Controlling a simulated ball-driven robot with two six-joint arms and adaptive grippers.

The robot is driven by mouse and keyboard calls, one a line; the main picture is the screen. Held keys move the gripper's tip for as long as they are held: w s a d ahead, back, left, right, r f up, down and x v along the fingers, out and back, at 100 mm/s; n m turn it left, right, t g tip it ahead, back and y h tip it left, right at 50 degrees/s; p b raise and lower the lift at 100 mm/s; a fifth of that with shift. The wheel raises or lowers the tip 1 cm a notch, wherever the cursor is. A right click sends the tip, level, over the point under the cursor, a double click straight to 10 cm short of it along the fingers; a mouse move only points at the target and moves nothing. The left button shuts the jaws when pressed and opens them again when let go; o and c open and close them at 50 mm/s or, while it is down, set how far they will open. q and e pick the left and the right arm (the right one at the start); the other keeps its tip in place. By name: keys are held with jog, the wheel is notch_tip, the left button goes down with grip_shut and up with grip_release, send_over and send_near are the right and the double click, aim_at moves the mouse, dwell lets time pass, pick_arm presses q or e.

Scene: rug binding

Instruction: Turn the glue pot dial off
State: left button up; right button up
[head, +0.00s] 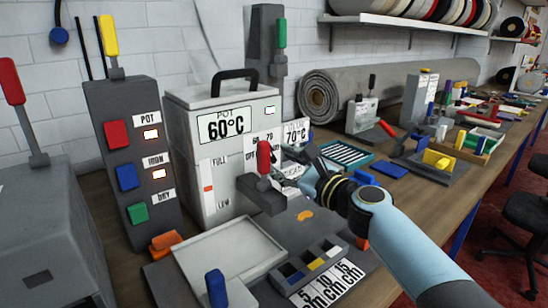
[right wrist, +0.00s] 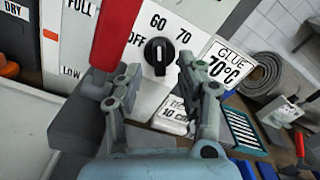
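The glue pot (head: 187,158) is a white box with a black handle, and its sign reads POT 60°C. Its dial (right wrist: 158,56) is a round black knob, with OFF to its left and 60 and 70 above it. I cannot make out clearly which mark it points to. In the head view the dial is hidden behind the red lever and my gripper. My right gripper (right wrist: 162,82) is open in front of the pot, its fingers on either side of the dial in the wrist view; I see no contact. My left gripper is not in view.
A red-handled lever (head: 263,157) on a grey block stands close beside my right gripper. A card reading GLUE 70°C (right wrist: 224,65) is right of the dial. A switch panel (head: 128,165) stands left of the pot. A light tray (head: 232,250) lies in front.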

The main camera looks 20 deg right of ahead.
aim_at(274, 158)
jog(key=shift+x, duration=1.75)
jog(key=shift+c, duration=0.2)
grip_shut()
